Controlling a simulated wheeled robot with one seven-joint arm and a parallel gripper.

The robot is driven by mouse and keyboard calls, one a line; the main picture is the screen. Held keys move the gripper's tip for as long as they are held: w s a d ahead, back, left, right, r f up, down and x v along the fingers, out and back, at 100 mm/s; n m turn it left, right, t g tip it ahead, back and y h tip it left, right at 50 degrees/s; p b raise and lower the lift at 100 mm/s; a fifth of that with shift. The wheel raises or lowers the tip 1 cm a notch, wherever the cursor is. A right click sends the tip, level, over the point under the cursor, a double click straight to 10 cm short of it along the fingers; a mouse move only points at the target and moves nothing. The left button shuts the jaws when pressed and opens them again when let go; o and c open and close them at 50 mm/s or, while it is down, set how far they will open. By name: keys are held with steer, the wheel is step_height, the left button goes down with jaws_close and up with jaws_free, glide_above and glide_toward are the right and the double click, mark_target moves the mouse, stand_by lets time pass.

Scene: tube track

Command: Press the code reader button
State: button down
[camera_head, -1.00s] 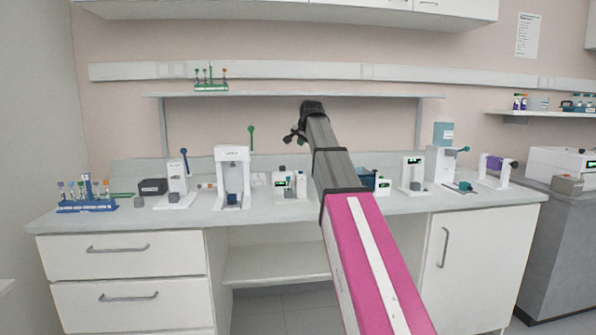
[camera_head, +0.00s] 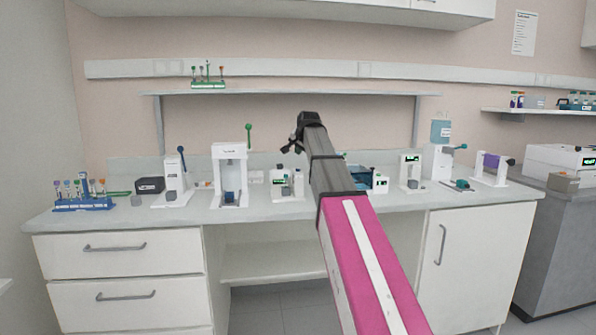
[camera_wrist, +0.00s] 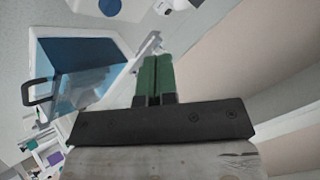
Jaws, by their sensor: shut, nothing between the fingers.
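My gripper (camera_head: 297,143) is raised in front of the back wall, above the bench and just below the level of the wall shelf. In the wrist view its two green fingers (camera_wrist: 157,75) lie side by side, closed with nothing between them. Several white devices stand on the bench, among them one with a small dark display (camera_head: 280,183) left of my arm and one with a display (camera_head: 410,172) right of it. I cannot tell which is the code reader, and no button is clear. My arm hides part of the bench middle.
A blue-lidded box with a black handle (camera_wrist: 85,72) fills the wrist view's left. A wall shelf (camera_head: 270,94) holds a green tube rack (camera_head: 208,84). A blue tube rack (camera_head: 82,204) stands at the bench's left end. The bench's front strip (camera_head: 260,212) is mostly clear.

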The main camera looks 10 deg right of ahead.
mark_target(298, 170)
steer(key=shift+f, duration=2.1)
steer(key=shift+f, duration=0.15)
steer(key=shift+f, duration=0.25)
steer(key=shift+f, duration=0.45)
stand_by(1.0)
steer(key=shift+r, duration=0.85)
steer(key=shift+r, duration=0.1)
